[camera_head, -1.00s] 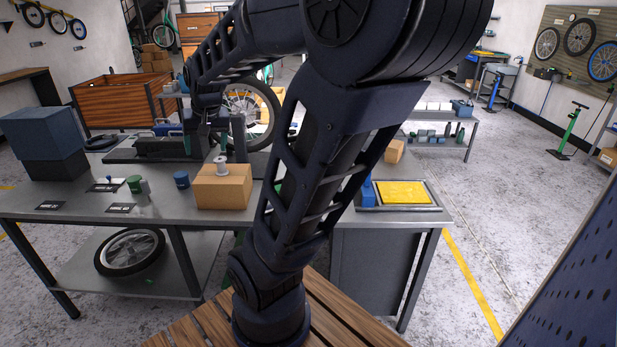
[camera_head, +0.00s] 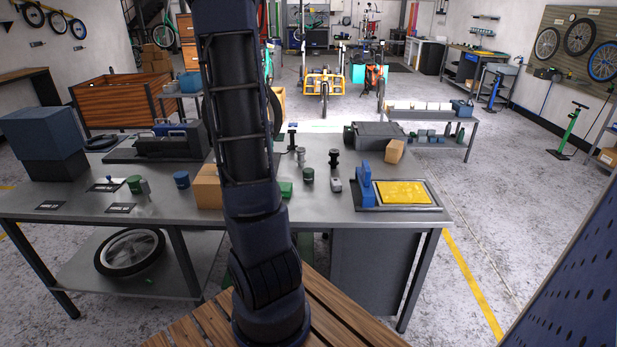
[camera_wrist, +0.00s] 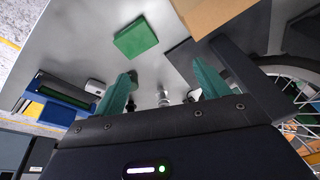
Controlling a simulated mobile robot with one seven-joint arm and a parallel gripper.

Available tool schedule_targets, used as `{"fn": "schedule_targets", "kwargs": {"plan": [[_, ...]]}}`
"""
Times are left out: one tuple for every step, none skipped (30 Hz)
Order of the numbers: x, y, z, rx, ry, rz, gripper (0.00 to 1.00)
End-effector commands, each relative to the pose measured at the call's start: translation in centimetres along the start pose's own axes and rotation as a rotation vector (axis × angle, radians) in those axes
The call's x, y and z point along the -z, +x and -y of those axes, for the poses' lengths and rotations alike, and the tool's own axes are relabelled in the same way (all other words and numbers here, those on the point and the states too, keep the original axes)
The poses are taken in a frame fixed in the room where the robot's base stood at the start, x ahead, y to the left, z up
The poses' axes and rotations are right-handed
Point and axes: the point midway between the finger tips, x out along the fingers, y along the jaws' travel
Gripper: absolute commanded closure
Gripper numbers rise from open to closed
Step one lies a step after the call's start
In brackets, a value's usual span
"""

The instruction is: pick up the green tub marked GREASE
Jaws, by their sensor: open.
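Several green things stand on the grey workbench, and no GREASE label is readable on any. A green tub (camera_head: 134,184) stands at the left, by black-and-white cards. A dark green tub (camera_head: 308,175) stands right of my arm. In the wrist view a green square-topped item (camera_wrist: 135,38) lies beyond my fingers, near a cardboard box. My gripper (camera_wrist: 163,88) is open and empty, its teal fingers apart above the bench. It is outside the head view.
A cardboard box (camera_head: 208,187) is partly behind my arm. A blue can (camera_head: 182,179) stands left of it. A yellow-filled tray (camera_head: 403,192) with a blue item (camera_head: 366,188) lies at the right. Black posts, a grey case (camera_head: 375,136) and a small box (camera_head: 395,151) stand behind.

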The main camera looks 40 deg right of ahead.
Motion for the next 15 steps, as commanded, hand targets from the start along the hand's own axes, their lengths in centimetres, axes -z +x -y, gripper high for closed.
{"fn": "schedule_targets", "kwargs": {"plan": [[1.2, 1.4, -0.6, -0.023, 0.035, -0.006, 0.26], [1.9, 2.1, -1.0, -0.033, 0.057, -0.012, 0.26], [2.8, 3.0, -1.5, -0.048, 0.086, -0.020, 0.26], [3.5, 3.7, -2.0, -0.060, 0.107, -0.026, 0.26], [4.2, 4.4, -2.5, -0.071, 0.129, -0.034, 0.26], [5.0, 5.3, -3.0, -0.087, 0.155, -0.043, 0.26], [5.7, 6.0, -3.5, -0.099, 0.176, -0.050, 0.26], [6.4, 6.7, -4.0, -0.110, 0.196, -0.058, 0.26], [7.2, 7.6, -4.7, -0.126, 0.221, -0.069, 0.26], [7.8, 8.3, -5.3, -0.138, 0.242, -0.077, 0.26], [8.5, 8.9, -5.8, -0.149, 0.260, -0.086, 0.26], [9.3, 9.7, -6.5, -0.164, 0.284, -0.098, 0.26], [9.8, 10.3, -7.1, -0.175, 0.300, -0.107, 0.26], [10.3, 10.8, -7.7, -0.185, 0.316, -0.115, 0.26], [11.0, 11.5, -8.3, -0.198, 0.335, -0.125, 0.26]]}}
